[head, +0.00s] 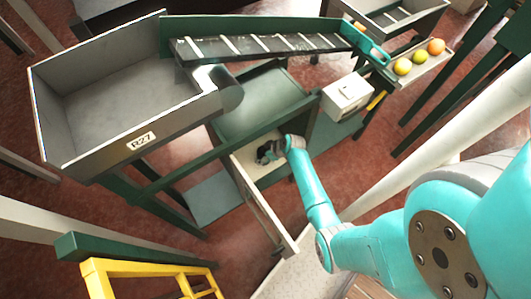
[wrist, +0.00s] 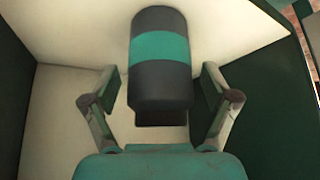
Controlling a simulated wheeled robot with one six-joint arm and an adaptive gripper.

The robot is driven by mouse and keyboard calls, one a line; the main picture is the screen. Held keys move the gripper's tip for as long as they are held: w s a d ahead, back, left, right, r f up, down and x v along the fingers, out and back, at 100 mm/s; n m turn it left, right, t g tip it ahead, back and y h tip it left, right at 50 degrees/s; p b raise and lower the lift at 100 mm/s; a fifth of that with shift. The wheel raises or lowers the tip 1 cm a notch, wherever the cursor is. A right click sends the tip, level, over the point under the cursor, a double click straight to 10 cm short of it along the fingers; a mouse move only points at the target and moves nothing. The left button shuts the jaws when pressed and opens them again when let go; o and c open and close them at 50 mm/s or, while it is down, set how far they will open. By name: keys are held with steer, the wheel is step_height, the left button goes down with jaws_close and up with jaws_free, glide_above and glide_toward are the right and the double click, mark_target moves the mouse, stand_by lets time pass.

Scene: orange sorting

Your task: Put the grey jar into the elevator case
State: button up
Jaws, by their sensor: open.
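The grey jar (wrist: 160,88), dark with a teal band, is in the middle of the wrist view, between the two spread fingers of my gripper (wrist: 160,84). A gap shows on each side of it, so the fingers do not clasp it. Pale cream surfaces lie behind the jar and dark green walls are at the sides. In the head view my gripper (head: 266,154) reaches into a cream-lined open case (head: 246,160) under the green frame, which I take to be the elevator case. The jar cannot be told apart from the dark gripper there.
A pale panel (head: 268,207) extends from the case's front. A large grey hopper (head: 120,100) labelled R27 stands left, with an inclined conveyor (head: 265,46) above. A white box (head: 347,95) is right of the case. Several fruits lie on a chute (head: 428,62). A yellow ladder (head: 150,270) stands front left.

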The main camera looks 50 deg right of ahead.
steer(key=v, duration=1.2)
stand_by(0.4)
